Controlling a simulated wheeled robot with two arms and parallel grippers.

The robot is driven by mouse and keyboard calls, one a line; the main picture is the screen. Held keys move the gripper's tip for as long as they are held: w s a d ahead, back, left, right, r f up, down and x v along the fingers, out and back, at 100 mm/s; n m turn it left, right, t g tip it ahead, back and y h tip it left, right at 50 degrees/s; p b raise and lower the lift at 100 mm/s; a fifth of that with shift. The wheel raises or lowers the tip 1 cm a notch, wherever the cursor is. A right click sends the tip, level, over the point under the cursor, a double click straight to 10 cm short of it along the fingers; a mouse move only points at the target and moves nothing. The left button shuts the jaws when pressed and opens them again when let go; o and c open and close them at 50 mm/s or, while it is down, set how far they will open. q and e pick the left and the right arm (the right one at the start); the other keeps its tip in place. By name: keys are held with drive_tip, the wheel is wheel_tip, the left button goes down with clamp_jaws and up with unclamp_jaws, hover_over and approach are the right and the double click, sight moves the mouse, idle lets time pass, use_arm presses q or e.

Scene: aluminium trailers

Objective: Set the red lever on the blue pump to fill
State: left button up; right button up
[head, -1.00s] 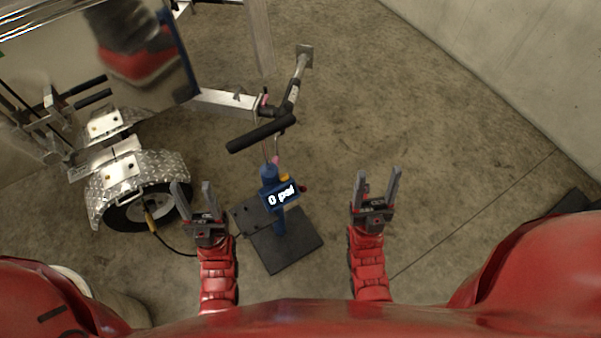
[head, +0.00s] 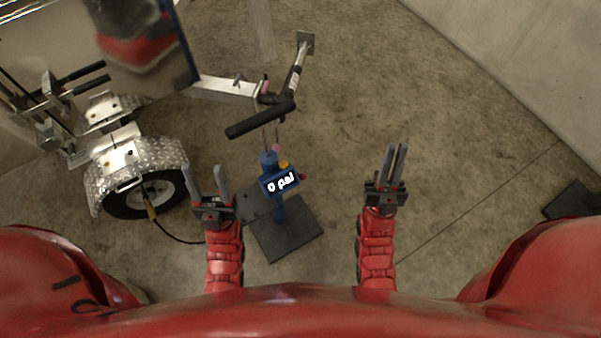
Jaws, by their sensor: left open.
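The blue pump (head: 280,181) stands upright on a dark base plate (head: 289,235) on the floor, its display reading 0 psi. A small dark red knob (head: 304,177), apparently the red lever's end, sticks out at the pump's right side; its setting is too small to read. A yellow part (head: 284,164) sits on the pump's top right. My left gripper (head: 208,185) is open and empty, left of the pump. My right gripper (head: 396,152) is right of the pump, well clear of the lever, with its fingers looking close together and nothing visible between them.
A black handle bar (head: 261,120) lies across just beyond the pump. A trailer wheel (head: 150,196) under a diamond-plate fender (head: 135,166) is at the left, with a hose (head: 172,237) on the floor.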

drive_tip(key=w+d+f+m+g+h+b, duration=0.1)
drive_tip(key=w+f+g+h, duration=0.1)
drive_tip(key=w+f, duration=0.1)
drive_tip(key=w+d+f+m+g+h+b, duration=0.1)
drive_tip(key=w+d+f+g+h, duration=0.1)
drive_tip(key=w, duration=0.3)
drive_tip(key=w+d+f+m+g+h+b, duration=0.1)
drive_tip(key=w+d+f+g+b, duration=0.1)
drive_tip(key=w+f, duration=0.2)
drive_tip(key=shift+g+h, duration=0.4)
clamp_jaws()
drive_tip(key=n+g+y+b, duration=0.9)
drive_tip(key=g+y, duration=0.2)
drive_tip(key=g, duration=0.5)
approach(302, 175)
drive_tip(key=r, duration=0.2)
drive_tip(key=shift+s+a+f, duration=0.1)
drive_tip(key=shift+s+f, duration=0.05)
drive_tip(key=shift+f, duration=0.1)
drive_tip(key=x, duration=1)
